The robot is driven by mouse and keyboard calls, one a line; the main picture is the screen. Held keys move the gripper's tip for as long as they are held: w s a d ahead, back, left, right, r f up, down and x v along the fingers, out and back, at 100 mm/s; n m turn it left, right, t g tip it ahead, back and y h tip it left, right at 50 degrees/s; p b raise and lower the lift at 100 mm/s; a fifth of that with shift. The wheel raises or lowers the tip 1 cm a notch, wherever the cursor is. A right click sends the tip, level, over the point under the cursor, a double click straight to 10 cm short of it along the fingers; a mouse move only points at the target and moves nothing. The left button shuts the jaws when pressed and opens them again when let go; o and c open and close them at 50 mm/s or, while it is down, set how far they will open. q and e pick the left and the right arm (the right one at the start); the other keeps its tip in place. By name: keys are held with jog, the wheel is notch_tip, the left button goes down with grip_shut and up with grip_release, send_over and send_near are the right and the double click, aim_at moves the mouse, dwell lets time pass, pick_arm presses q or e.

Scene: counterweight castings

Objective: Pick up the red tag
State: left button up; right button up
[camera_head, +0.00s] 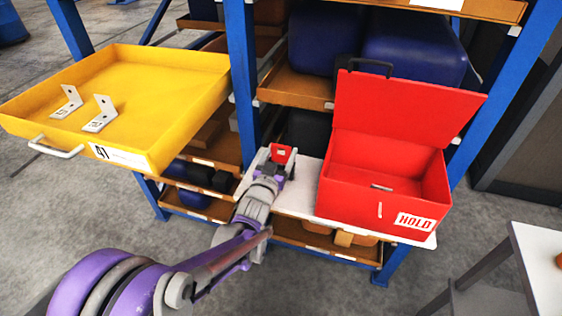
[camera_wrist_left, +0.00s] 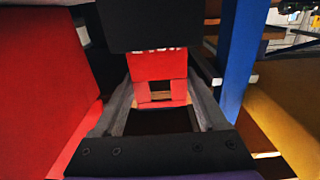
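The red tag (camera_head: 281,153) shows at the end of my left arm, to the left of the red box, at the edge of the white shelf board. In the left wrist view the red tag (camera_wrist_left: 158,67) faces the camera, with pale lettering partly cut off at its top and a small opening below. My left gripper (camera_head: 280,162) is at the tag, its two fingers spread apart to either side of it. In the wrist view the gripper (camera_wrist_left: 160,100) frames the tag's lower part; I cannot tell whether the fingers touch it. My right gripper is out of view.
An open red box (camera_head: 343,195) marked HOLD stands on the white board (camera_head: 304,182), right of my gripper. A blue rack post (camera_head: 243,85) rises close to the left. A yellow tray (camera_head: 150,75) with two metal brackets juts out at left. A white table (camera_head: 543,262) is at lower right.

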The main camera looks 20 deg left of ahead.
pick_arm(q)
jog(key=c, duration=0.6)
notch_tip(320, 180, up, 10)
jog(key=shift+r+p, duration=0.1)
jog(key=shift+p, duration=1.05)
